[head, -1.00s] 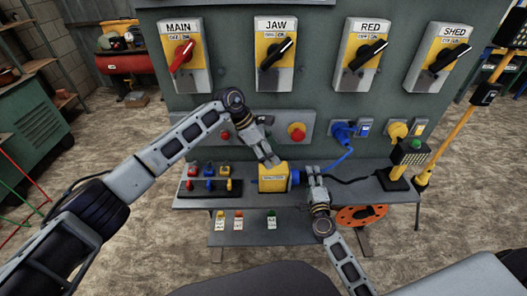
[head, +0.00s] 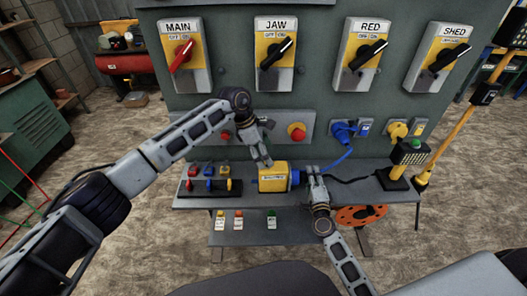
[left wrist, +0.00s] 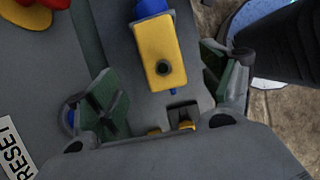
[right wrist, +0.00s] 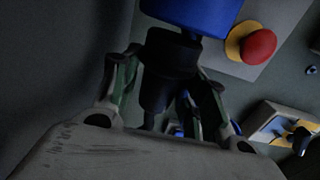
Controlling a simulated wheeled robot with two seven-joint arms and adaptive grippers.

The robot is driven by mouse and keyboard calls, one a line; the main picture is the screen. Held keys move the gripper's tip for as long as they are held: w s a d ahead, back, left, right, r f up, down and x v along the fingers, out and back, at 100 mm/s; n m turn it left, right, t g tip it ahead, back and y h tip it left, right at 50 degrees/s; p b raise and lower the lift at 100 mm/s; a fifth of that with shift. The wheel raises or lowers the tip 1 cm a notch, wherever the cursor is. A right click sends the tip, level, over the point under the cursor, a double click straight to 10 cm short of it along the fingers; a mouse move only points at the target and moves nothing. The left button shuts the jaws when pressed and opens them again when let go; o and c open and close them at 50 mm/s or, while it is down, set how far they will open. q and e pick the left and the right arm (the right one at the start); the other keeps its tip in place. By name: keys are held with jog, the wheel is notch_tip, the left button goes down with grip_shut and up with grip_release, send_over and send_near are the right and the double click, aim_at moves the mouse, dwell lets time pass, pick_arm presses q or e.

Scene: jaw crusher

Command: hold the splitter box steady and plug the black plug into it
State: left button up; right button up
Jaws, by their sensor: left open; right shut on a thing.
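The yellow splitter box (head: 272,184) sits on the grey shelf with its blue socket (head: 295,177) facing right. My left gripper (head: 264,161) is open just above and behind the box. In the left wrist view the yellow box (left wrist: 165,45) shows between the two spread fingers, with a gap on each side. My right gripper (head: 314,173) is at the right of the box, shut on the black plug. In the right wrist view the black plug (right wrist: 168,65) is between the fingers, close against the blue socket (right wrist: 195,14). I cannot tell whether it is seated.
Small red, blue and yellow padlock-like items (head: 209,184) stand on a rack left of the box. A black cable (head: 350,180) runs right along the shelf (head: 240,200). An orange reel (head: 360,216) is below. Rotary switches and buttons line the panel behind.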

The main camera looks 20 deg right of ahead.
aim_at(276, 172)
pick_arm(q)
jog(key=shift+x, duration=5.6)
jog(key=c, duration=1.5)
jog(key=shift+c, duration=0.2)
